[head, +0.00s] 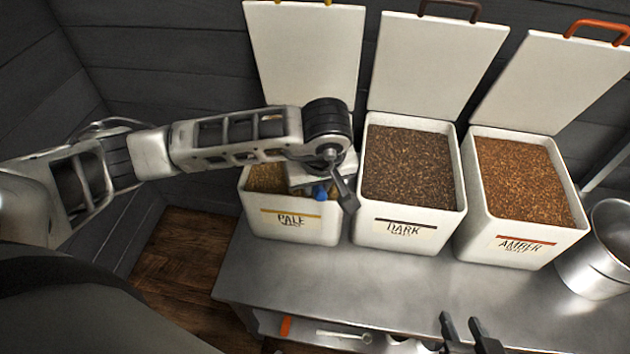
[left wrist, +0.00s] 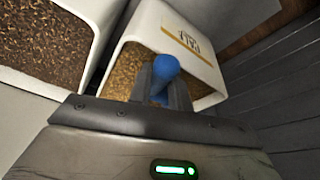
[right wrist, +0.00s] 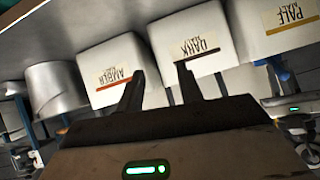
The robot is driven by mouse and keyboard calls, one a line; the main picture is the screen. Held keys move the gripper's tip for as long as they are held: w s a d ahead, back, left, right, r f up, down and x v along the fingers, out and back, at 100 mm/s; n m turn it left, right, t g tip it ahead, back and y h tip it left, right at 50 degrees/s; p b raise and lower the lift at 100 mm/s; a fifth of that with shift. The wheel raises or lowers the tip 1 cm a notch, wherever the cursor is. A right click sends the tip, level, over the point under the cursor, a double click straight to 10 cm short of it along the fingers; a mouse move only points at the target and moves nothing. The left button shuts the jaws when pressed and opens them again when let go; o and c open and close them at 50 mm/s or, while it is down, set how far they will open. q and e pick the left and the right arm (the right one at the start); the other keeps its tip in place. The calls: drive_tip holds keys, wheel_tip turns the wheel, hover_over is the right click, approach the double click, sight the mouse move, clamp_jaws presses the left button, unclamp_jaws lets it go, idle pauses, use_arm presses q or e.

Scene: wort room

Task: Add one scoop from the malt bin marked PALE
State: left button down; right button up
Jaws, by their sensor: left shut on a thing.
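The PALE bin (head: 290,229) is a white box with a yellow-striped label, its lid raised, holding light tan grain; it also shows in the left wrist view (left wrist: 203,43). My left gripper (head: 335,192) is over the right part of this bin, shut on a blue handle (left wrist: 166,67), which I take to be the scoop's. The handle shows in the head view (head: 319,192) too. The scoop's bowl is hidden. My right gripper (head: 462,322) is open and empty in front of the counter; its parted fingers show in the right wrist view (right wrist: 158,88).
The DARK bin (head: 400,229) and AMBER bin (head: 520,250) stand open to the right of PALE, lids raised behind them. A metal pot (head: 592,262) is at the far right. The metal counter (head: 370,280) is clear in front of the bins. Small tools lie on a lower shelf.

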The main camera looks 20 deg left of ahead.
use_arm(q)
drive_tip(key=shift+s+d+r+t+y+p, duration=0.3)
drive_tip(key=shift+s+d+r, duration=0.25)
drive_tip(key=shift+s+r, duration=0.25)
drive_tip(key=shift+s+d+r+t+y+p, duration=0.3)
drive_tip(key=shift+s+d+r+t, duration=0.25)
drive_tip(key=shift+r, duration=0.4)
drive_tip(key=shift+s+d+r+t+y+p, duration=0.2)
drive_tip(key=shift+s+d+r+t+y, duration=0.1)
drive_tip(key=shift+s+d+r, duration=0.4)
drive_tip(key=shift+a+r, duration=0.15)
